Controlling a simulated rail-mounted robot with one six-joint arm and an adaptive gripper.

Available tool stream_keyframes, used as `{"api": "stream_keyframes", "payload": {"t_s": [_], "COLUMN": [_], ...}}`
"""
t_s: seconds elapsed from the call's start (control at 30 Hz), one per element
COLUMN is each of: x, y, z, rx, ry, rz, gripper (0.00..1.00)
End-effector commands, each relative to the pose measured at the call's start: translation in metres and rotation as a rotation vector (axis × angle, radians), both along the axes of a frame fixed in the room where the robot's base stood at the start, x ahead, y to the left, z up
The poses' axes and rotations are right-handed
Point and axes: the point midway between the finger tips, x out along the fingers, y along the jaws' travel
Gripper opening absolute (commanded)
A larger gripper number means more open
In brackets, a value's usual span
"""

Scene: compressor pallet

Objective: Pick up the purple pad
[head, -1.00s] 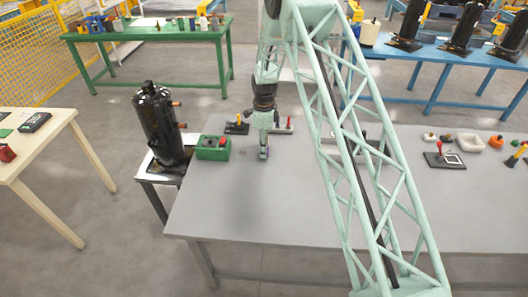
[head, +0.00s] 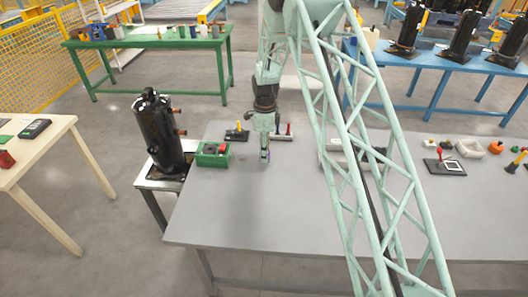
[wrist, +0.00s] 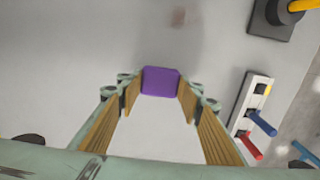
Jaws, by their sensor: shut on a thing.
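The purple pad (wrist: 160,81) sits between the fingertips of my gripper (wrist: 158,88), with a fingertip against its left and right sides. My gripper is shut on it. In the head view my gripper (head: 264,157) points down over the grey table (head: 290,210), to the right of the green box. Only a small trace of purple shows there at the fingertips. Whether the pad is clear of the table top is hard to tell.
A green box (head: 212,154) with a red button and a black-based yellow-handled piece (head: 237,134) stand near my gripper. A light block with red and blue levers (wrist: 250,105) is close on the right. The table's front middle is clear. A black compressor (head: 158,130) stands at left.

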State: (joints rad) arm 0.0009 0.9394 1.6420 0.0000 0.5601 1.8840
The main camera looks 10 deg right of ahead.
Motion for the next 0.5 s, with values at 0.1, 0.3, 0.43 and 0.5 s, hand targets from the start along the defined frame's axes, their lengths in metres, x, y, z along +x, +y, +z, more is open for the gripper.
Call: {"api": "stream_keyframes", "payload": {"t_s": [0.1, 0.3, 0.43, 0.5], "x": [-0.015, -0.049, -0.073, -0.085], "y": [0.0, 0.0, 0.0, 0.0], "z": [0.002, 0.005, 0.007, 0.008], "rx": [0.0, 0.0, 0.0, 0.0], "ry": [0.001, 0.001, 0.001, 0.001], "rz": [0.0, 0.0, 0.0, 0.0], "gripper": [0.25, 0.25, 0.25, 0.25]}}
